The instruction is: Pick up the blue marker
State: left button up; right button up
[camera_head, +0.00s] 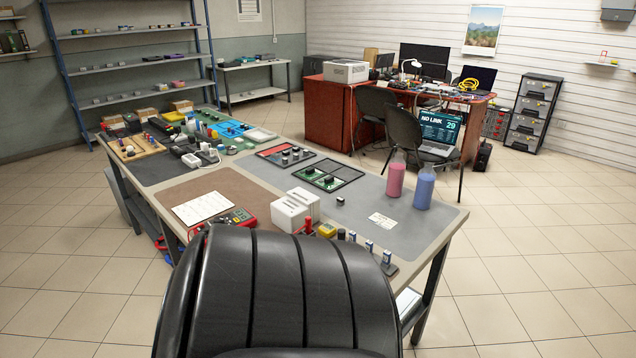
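I cannot pick out a blue marker for sure. Small upright pieces with blue on them (369,247) stand at the workbench's near edge, just right of the chair back, but they are too small to identify. The workbench (443,217) also holds many small items at its far left end, some of them blue, too small to tell apart. Neither of my grippers is in view.
A black chair (275,290) blocks the near side of the workbench. A pink bottle (396,178) and a blue bottle (424,188) stand on its right part. A red desk (330,118) with chairs is behind. Tiled floor (545,235) is open at right.

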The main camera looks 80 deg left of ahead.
aim_at(342, 233)
jog(key=i+u, duration=0.1)
jog(key=u, duration=0.35)
jog(key=i+u, duration=0.1)
jog(key=u, duration=0.3)
jog(key=i+u, duration=0.1)
jog(key=u, duration=0.35)
jog(key=l+u, duration=0.15)
jog(key=u, duration=0.25)
jog(key=i, duration=0.05)
